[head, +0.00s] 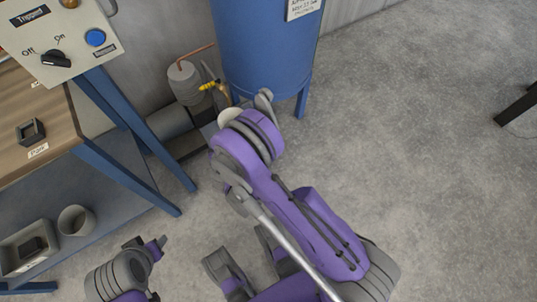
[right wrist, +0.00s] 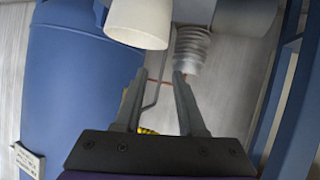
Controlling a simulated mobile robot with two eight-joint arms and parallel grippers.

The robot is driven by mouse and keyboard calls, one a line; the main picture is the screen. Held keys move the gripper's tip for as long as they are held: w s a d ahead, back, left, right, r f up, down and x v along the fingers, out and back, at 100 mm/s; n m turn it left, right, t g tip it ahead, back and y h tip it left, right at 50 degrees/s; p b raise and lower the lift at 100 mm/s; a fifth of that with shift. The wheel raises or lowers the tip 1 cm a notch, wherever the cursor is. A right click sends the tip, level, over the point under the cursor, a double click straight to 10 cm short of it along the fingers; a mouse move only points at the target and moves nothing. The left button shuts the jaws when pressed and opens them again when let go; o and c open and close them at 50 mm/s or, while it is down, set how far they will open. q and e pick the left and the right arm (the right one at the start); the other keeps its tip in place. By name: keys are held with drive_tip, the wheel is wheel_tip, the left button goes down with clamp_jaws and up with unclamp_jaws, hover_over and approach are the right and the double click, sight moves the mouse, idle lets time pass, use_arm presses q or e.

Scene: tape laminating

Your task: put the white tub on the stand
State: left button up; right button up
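A cream-white rounded tub-like thing (right wrist: 138,22) shows at the top of the right wrist view, partly cut off. A pale round surface (head: 229,117) beside my right wrist in the head view may be the same thing. My right gripper (right wrist: 159,76) is open, with nothing between its fingers. Its fingertips point towards the white thing and a grey ribbed cylinder, apart from both in the picture. In the head view my right arm hides this gripper. I cannot pick out the stand with certainty.
A blue tank (head: 265,45) stands behind my right arm, with a grey ribbed cylinder (head: 185,82) and copper pipe beside it. A wooden-topped bench (head: 60,112) holds a dark square block (head: 30,132). Its lower shelf holds a grey cup (head: 76,221).

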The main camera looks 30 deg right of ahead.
drive_tip(key=s+d+r+g, duration=0.2)
drive_tip(key=s+d+r, duration=0.2)
drive_tip(key=r, duration=0.3)
drive_tip(key=s+d+r+g, duration=0.2)
drive_tip(key=s+d+r, duration=0.1)
drive_tip(key=s+r, duration=0.3)
drive_tip(key=s+r+n+g+y, duration=0.1)
drive_tip(key=s+r+y, duration=0.1)
drive_tip(key=s, duration=0.7)
drive_tip(key=s+a+r+n+g+y, duration=0.1)
drive_tip(key=s+r, duration=0.3)
drive_tip(key=s, duration=0.6)
drive_tip(key=shift+r+g+y, duration=0.4)
drive_tip(key=shift+g+y, duration=0.3)
